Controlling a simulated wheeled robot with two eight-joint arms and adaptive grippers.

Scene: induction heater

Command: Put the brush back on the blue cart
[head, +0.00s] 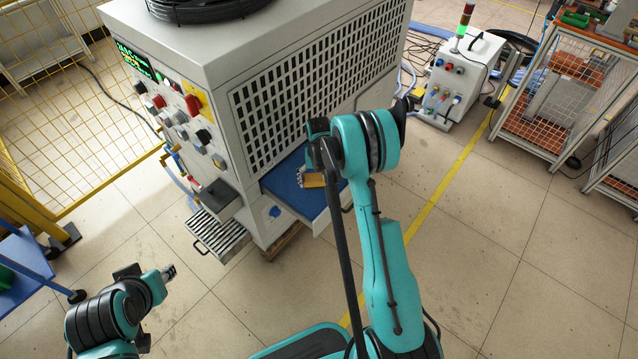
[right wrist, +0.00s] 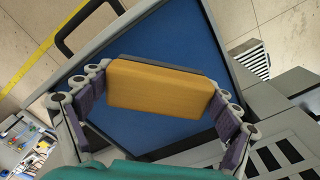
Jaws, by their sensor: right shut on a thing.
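The brush (right wrist: 160,88) is a yellow-brown wooden block with a dark strip along one long edge. My right gripper (right wrist: 158,100) is shut on it, one finger at each short end. In the head view the brush (head: 315,180) shows over the blue-floored open drawer (head: 287,186) of the machine; I cannot tell whether it touches the drawer floor. My left gripper (head: 168,272) is empty at lower left, away from the machine; its jaw opening is too small to tell. The blue cart (head: 22,258) shows only partly at the left edge.
The large grey machine (head: 185,65) fills the upper middle, with a slatted tray (head: 218,235) sticking out low at its front. A yellow mesh fence (head: 75,120) stands at left. A wire-sided rack (head: 560,95) stands at right. The tiled floor between machine and blue cart is clear.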

